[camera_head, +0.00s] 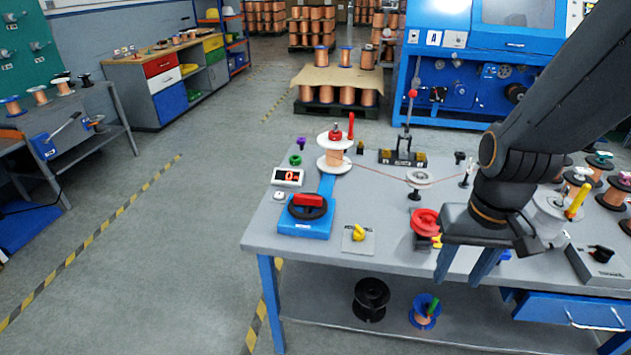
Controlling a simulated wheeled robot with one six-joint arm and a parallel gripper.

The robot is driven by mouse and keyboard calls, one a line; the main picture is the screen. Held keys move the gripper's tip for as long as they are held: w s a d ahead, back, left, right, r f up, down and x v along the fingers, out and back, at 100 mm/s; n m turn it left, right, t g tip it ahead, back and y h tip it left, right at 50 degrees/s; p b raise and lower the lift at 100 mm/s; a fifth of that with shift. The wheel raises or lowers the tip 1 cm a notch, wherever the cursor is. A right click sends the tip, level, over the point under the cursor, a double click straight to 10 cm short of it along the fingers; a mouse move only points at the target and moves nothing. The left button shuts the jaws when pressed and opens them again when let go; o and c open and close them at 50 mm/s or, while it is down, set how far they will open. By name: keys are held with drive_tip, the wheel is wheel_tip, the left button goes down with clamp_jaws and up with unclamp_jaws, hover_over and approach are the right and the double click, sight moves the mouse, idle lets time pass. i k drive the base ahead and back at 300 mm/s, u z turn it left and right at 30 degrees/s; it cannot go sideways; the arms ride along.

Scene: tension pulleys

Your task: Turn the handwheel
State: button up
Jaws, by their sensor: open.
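A black handwheel (307,207) with a red bar across it sits on a blue base (303,229) at the left front of the grey workbench. A separate red round knob or wheel (426,220) stands near the bench's front edge, on a dark red base; I cannot tell which of the two is the task's handwheel. My gripper (458,280) points down with its blue fingers apart, empty, in front of the bench edge. In the picture it is just right of and below the red wheel, and well right of the black handwheel. It touches neither visibly.
On the workbench (380,258), a copper spool (334,157) stands behind the black handwheel, and a wire runs right from it past a white pulley (419,178). A yellow knob (358,233) sits between the two wheels. Several spools crowd the right side. Floor is clear at left.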

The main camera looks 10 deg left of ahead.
sight(309, 201)
drive_tip(key=u, duration=0.3)
drive_tip(key=k, duration=0.35)
drive_tip(key=u, duration=1)
drive_tip(key=i, duration=1.05)
drive_tip(key=z, duration=0.75)
